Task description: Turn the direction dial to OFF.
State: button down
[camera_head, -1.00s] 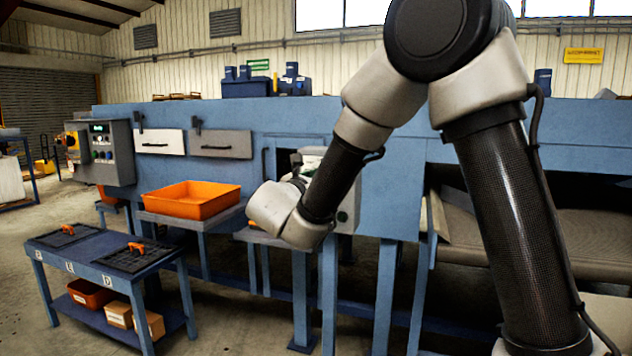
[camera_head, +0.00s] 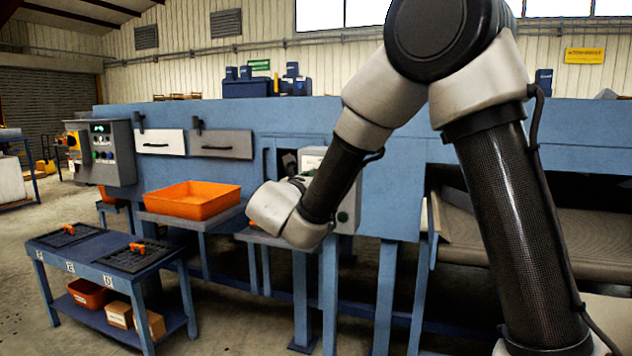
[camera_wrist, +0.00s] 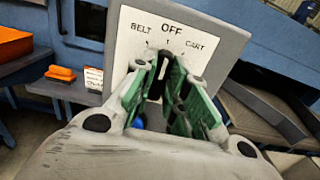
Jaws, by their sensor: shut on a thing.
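The direction dial's grey control box (camera_head: 348,205) stands on the blue machine, partly behind my arm in the head view. In the wrist view, its white label plate (camera_wrist: 128,48) reads BELT on the left, OFF at the top and CART on the right. My gripper (camera_wrist: 168,62) has green-padded fingers and is shut on the dial in front of this plate. In the head view my wrist hides the fingers.
An orange tray (camera_head: 192,201) sits on a stand left of my wrist. A low blue table (camera_head: 105,250) with black crate lids stands at front left. A grey control cabinet (camera_head: 111,152) is at far left. An orange item (camera_wrist: 60,73) lies left of the box.

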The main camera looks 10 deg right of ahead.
jog(key=c, duration=1.4)
grip_release()
jog(key=v, duration=1.2)
